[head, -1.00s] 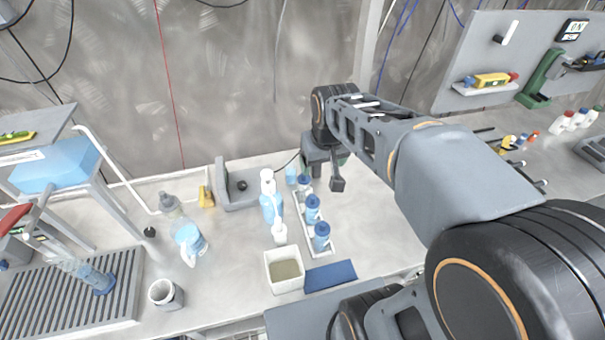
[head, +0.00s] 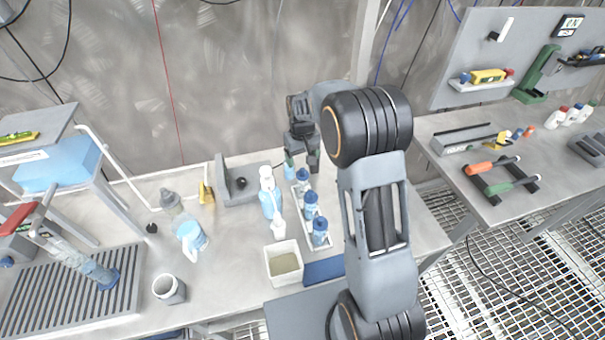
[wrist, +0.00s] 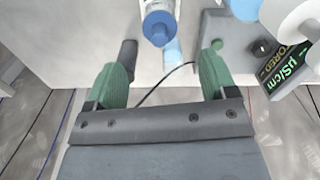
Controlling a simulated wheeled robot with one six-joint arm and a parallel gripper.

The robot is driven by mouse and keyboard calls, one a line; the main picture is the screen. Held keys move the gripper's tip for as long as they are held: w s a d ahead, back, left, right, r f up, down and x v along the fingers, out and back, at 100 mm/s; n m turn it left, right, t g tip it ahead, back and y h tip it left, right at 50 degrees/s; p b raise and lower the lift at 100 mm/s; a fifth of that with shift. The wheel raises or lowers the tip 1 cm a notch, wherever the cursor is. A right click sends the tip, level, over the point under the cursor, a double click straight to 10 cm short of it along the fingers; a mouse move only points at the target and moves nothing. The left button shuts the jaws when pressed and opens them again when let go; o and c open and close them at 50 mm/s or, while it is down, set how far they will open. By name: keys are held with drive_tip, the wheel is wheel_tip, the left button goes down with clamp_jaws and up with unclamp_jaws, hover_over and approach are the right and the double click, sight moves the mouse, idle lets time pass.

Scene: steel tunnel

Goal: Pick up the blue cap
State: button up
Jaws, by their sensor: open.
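Several blue-capped bottles stand in a white rack on the bench in the head view, and their blue caps (head: 311,197) face up. The rack (head: 329,246) runs front to back. My gripper (head: 302,164) is at the rack's back end, partly hidden by my arm. In the wrist view my gripper (wrist: 163,75) is open, its two green fingers apart and nothing held between them. A blue cap (wrist: 158,33) on a clear bottle shows beyond the fingertips, roughly in line with the gap. I cannot tell which rack bottle this is.
A white squeeze bottle (head: 268,190) stands close left of the rack. A square white tub (head: 284,264) and a blue pad (head: 323,272) are in front. A grey meter stand (head: 232,185) is behind left. A display (wrist: 288,72) shows at right in the wrist view.

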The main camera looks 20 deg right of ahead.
sight(302, 169)
drive_tip(key=shift+s+f+p, duration=0.1)
drive_tip(key=shift+f+p, duration=0.85)
drive_tip(key=shift+f, duration=2.55)
drive_tip(key=c, duration=1)
drive_tip(key=shift+r, duration=0.1)
drive_tip(key=shift+r+b, duration=0.4)
drive_tip(key=shift+r, duration=0.15)
drive_tip(key=s+a+r+b, duration=0.1)
drive_tip(key=s+a+r, duration=0.1)
drive_tip(key=s+r, duration=0.2)
drive_tip(key=s+a+r+b, duration=0.1)
drive_tip(key=s+a+r, duration=0.1)
drive_tip(key=s+r, duration=0.2)
drive_tip(key=s+a+r+b, duration=0.2)
drive_tip(key=s+a+r, duration=0.1)
drive_tip(key=s, duration=0.1)
drive_tip(key=shift+s+r, duration=0.1)
drive_tip(key=shift+r, duration=0.3)
